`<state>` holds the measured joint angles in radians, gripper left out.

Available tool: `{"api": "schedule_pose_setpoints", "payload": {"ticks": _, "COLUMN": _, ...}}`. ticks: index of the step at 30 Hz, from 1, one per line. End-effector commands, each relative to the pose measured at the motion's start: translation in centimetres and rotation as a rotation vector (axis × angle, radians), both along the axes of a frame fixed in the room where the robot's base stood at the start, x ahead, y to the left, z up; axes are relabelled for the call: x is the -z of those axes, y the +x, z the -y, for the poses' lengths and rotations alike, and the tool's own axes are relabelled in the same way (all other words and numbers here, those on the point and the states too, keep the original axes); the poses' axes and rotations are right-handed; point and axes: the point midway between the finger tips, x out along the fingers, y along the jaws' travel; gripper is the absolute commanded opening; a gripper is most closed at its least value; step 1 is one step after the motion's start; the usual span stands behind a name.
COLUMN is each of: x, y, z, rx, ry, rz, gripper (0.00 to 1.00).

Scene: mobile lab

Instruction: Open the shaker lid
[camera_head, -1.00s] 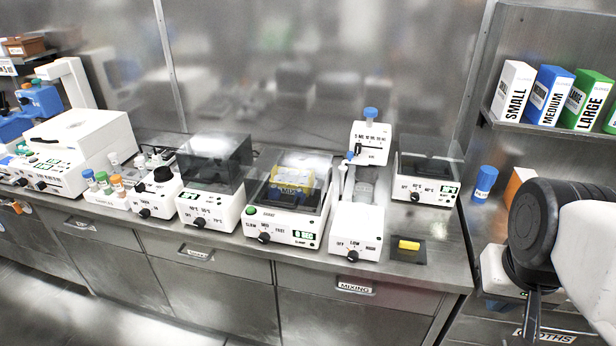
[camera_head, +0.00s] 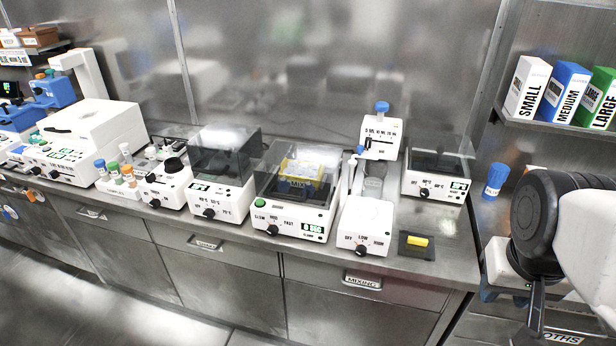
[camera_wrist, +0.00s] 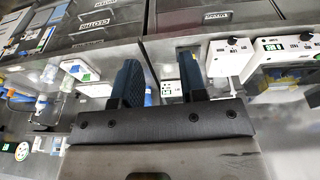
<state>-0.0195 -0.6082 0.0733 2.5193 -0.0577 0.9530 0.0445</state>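The shaker (camera_head: 285,222) is a white box with a dark knob marked slow to fast and a green digital display. It stands mid-counter in the head view. Its clear, smoky lid (camera_head: 268,172) is down over the top, and a yellow rack (camera_head: 301,170) shows through it. My gripper (camera_wrist: 160,66) shows in the wrist view with two blue fingers spread apart and nothing between them. In the head view my arm is at the far right, well away from the shaker, and the fingers there are mostly hidden.
A smoky-lidded heater (camera_head: 218,195) stands left of the shaker. A white mixer (camera_head: 366,222) stands close on its right, with a yellow bar (camera_head: 417,241) on a dark pad beyond. A blue-capped bottle (camera_head: 495,180) stands near my arm. The floor before the counter is clear.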

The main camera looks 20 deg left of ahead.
Motion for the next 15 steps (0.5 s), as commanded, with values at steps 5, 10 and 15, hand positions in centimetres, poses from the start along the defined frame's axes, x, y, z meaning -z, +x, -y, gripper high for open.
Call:
{"api": "schedule_pose_setpoints", "payload": {"ticks": 5, "x": 0.6, "y": 1.8, "z": -0.5, "rx": -0.043, "ry": -0.077, "rz": -0.051, "gripper": 0.39}}
{"api": "schedule_pose_setpoints", "payload": {"ticks": 10, "x": 1.3, "y": 4.2, "z": -1.3, "rx": -0.096, "ry": -0.182, "rz": -0.099, "gripper": 0.39}}
{"api": "schedule_pose_setpoints", "payload": {"ticks": 15, "x": 1.9, "y": 6.8, "z": -2.5, "rx": -0.151, "ry": -0.297, "rz": -0.134, "gripper": 0.39}}
